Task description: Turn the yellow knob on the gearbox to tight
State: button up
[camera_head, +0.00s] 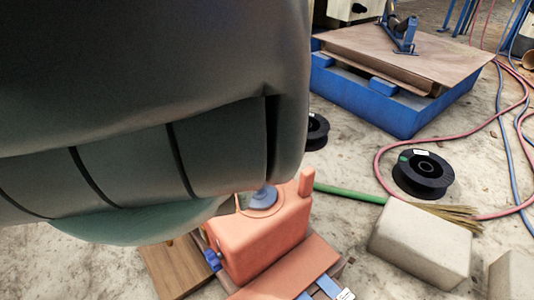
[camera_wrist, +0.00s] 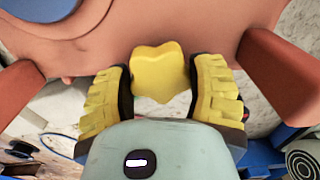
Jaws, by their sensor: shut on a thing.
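The orange-red gearbox (camera_head: 265,240) stands at the lower middle of the head view, partly behind my arm. In the wrist view its orange body (camera_wrist: 215,28) fills the top. The yellow knob (camera_wrist: 160,72), a lobed shape, stands out from it in the middle of the wrist view. My gripper (camera_wrist: 162,92) has a ridged yellow finger on each side of the knob and is shut on it. The knob and my gripper are hidden behind my arm in the head view. No tight mark is readable.
A small blue fitting (camera_head: 213,260) sits on the gearbox's left side. To the right lie a concrete block (camera_head: 420,243), a broom with a green handle (camera_head: 350,193) and a black spool (camera_head: 423,174). A blue-framed platform (camera_head: 375,95) stands behind; hoses cross the floor at right.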

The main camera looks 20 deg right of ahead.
aim_at(267, 152)
dwell(0.4)
jog(key=o, duration=1.2)
jog(key=shift+r, duration=0.15)
notch_tip(267, 152, up, 12)
dwell(0.3)
